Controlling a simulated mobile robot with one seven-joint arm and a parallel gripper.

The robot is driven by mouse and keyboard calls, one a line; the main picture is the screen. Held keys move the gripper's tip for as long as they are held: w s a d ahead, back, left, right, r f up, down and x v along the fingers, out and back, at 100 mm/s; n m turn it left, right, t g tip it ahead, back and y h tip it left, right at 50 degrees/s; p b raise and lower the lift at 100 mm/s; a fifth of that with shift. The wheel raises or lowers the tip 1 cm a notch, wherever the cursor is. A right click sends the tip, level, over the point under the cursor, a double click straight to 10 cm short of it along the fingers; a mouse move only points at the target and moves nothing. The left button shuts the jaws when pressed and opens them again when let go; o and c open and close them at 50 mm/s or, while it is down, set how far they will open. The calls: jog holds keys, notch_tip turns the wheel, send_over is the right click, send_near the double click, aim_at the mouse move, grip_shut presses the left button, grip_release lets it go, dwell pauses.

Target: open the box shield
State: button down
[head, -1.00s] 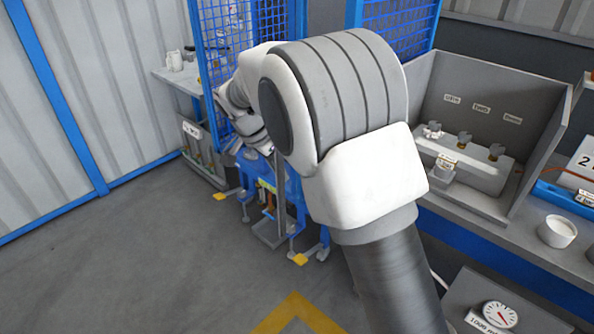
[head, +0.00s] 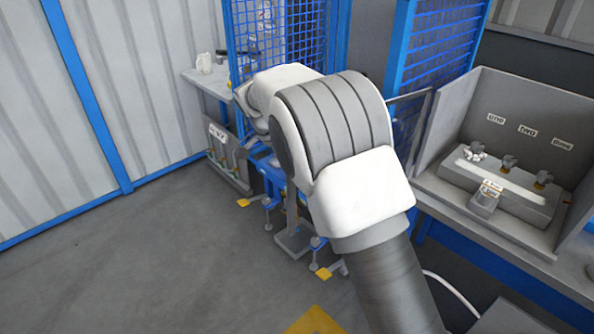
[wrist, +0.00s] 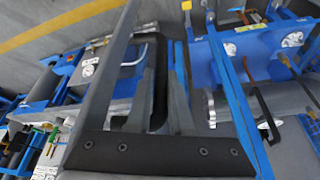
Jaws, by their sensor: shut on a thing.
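My gripper (wrist: 172,100) shows in the middle of the wrist view, its grey fingers close together on a dark upright bar that looks like the shield's handle. The box shield (wrist: 165,155) appears as a frame with a dark bolted strip along the bottom and long edges rising left and right; I see through its middle. Whether it is open or closed cannot be told. In the head view my arm's white elbow hides my gripper and most of the blue stand (head: 275,180) behind it.
A grey booth (head: 510,140) with labelled knobs stands at the right on a bench. Blue mesh fencing (head: 440,50) rises behind my arm. A side table (head: 205,80) with a white jug stands at the back left. The grey floor (head: 150,260) is clear at the front left.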

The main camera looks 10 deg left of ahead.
jog(key=shift+d, duration=0.1)
jog(key=c, duration=0.8)
grip_release()
jog(key=shift+r, duration=0.1)
jog(key=p+v, duration=0.2)
jog(key=v, duration=1.5)
